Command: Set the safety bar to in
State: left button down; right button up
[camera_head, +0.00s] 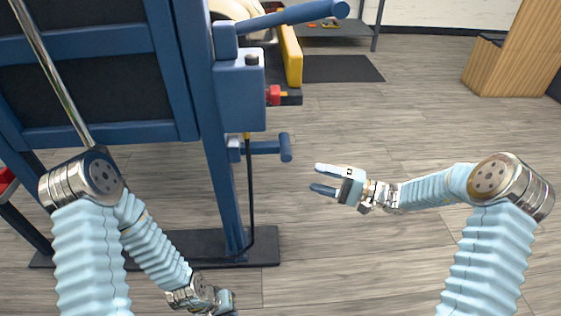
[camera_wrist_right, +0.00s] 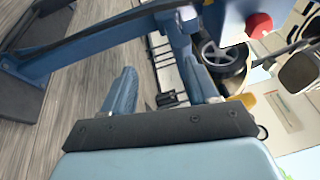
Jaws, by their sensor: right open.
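A blue frame (camera_head: 213,140) stands at the left in the head view. A short blue bar (camera_head: 265,148) with an upright end piece sticks out to the right low on its post. A longer blue bar (camera_head: 290,18) sticks out near the top. I cannot tell for sure which is the safety bar. My right gripper (camera_head: 318,180) is open and empty, to the right of the short bar and apart from it. Its fingers also show apart in the right wrist view (camera_wrist_right: 162,88). My left gripper (camera_head: 226,301) is at the bottom edge, partly cut off.
A blue box (camera_head: 238,92) on the post has a red part (camera_head: 274,95) beside it. A black base plate (camera_head: 262,248) lies under the post. A wooden box (camera_head: 508,55) and a dark mat (camera_head: 342,69) are farther back. The floor around my right gripper is clear.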

aim_at(280, 153)
jog(key=shift+t+y, duration=0.3)
jog(key=shift+t, duration=0.2)
jog(key=x, duration=0.4)
jog(key=w+r+x, duration=0.1)
jog(key=x, duration=0.4)
jog(key=d+r+x, duration=0.1)
jog(key=x, duration=0.3)
jog(key=shift+w+a+r, duration=0.2)
jog(key=shift+w+a, duration=0.05)
grip_shut()
